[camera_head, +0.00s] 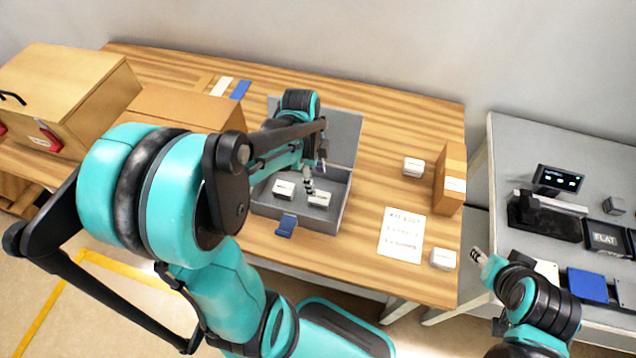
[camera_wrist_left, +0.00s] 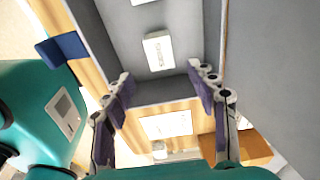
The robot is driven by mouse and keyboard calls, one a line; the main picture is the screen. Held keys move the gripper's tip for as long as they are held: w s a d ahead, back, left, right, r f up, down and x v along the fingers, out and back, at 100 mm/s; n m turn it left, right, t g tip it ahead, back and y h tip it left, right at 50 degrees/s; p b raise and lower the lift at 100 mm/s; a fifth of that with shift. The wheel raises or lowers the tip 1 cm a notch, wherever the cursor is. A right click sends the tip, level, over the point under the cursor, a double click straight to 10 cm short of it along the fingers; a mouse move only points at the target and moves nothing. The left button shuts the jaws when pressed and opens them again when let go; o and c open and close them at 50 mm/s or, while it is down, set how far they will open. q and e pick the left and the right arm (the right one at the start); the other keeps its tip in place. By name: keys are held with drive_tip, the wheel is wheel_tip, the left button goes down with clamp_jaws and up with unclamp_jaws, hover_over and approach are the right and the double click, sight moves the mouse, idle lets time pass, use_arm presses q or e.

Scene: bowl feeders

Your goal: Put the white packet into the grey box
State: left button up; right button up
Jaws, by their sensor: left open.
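The grey box (camera_head: 296,221) stands open in the middle of the wooden table, its lid raised at the back. Two small white packets lie inside it, a left one (camera_head: 284,189) and a right one (camera_head: 319,199); one of them shows in the left wrist view (camera_wrist_left: 158,50). Two more white packets lie on the table, one at the back right (camera_head: 413,168) and one near the front right edge (camera_head: 443,259). My left gripper (camera_head: 315,177) is over the box, open, with nothing between its fingers (camera_wrist_left: 163,98). My right gripper (camera_head: 480,256) is beyond the table's right edge; its jaw opening is unclear.
A printed sheet (camera_head: 402,235) lies right of the box. A cardboard carton (camera_head: 450,180) stands at the table's right edge. Larger cartons (camera_head: 70,90) stand at the left. A grey bench (camera_head: 520,146) with a dark device (camera_head: 545,216) is on the right. Clear wood lies between box and sheet.

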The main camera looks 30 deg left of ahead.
use_arm(q)
drive_tip(key=s+d+r+n+t, duration=0.2)
drive_tip(key=d+r+n+t, duration=0.1)
drive_tip(key=n, duration=0.4)
drive_tip(key=s+d+r+n+t+y, duration=0.1)
drive_tip(key=s+d+r+n+t, duration=0.2)
drive_tip(key=d+r+n, duration=0.2)
wheel_tip(320, 180, up, 2)
drive_tip(key=n, duration=0.3)
drive_tip(key=shift+t, duration=0.4)
drive_tip(key=shift+s+a, duration=0.1)
drive_tip(key=shift+a, duration=0.05)
idle(0.4)
